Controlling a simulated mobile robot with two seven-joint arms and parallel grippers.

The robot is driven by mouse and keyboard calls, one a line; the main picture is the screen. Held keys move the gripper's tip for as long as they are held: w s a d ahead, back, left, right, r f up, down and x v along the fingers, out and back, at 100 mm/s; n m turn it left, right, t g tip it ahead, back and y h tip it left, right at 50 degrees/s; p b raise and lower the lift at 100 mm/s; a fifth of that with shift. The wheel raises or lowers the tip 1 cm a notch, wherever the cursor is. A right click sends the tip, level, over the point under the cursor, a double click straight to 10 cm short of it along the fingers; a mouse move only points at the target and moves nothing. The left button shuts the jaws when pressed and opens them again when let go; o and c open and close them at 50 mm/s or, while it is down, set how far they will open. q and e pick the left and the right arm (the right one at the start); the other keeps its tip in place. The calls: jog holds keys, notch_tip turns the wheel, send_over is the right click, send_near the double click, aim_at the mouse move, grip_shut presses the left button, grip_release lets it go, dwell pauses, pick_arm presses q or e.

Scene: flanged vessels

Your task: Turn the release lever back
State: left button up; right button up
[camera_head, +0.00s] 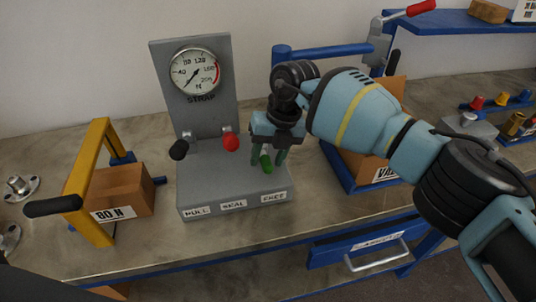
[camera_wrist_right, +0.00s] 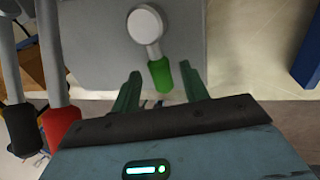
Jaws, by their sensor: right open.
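The release lever has a green handle (camera_head: 266,164) and stands at the right of the grey strapping device (camera_head: 205,185), behind the label that appears to read FREE. In the right wrist view the green handle (camera_wrist_right: 160,75) hangs from a pale round hub. My right gripper (camera_head: 268,158) is open and reaches down over this lever. Its two green fingers stand on either side of the handle, with a visible gap on both sides in the wrist view. My left gripper is not in view.
A round gauge (camera_head: 195,74) is on the upright plate. A yellow frame (camera_head: 90,175) with a cardboard box (camera_head: 122,187) stands at left.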

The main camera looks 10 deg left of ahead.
jog(key=v, duration=0.7)
jog(key=shift+r, duration=0.35)
jog(key=shift+f, duration=0.1)
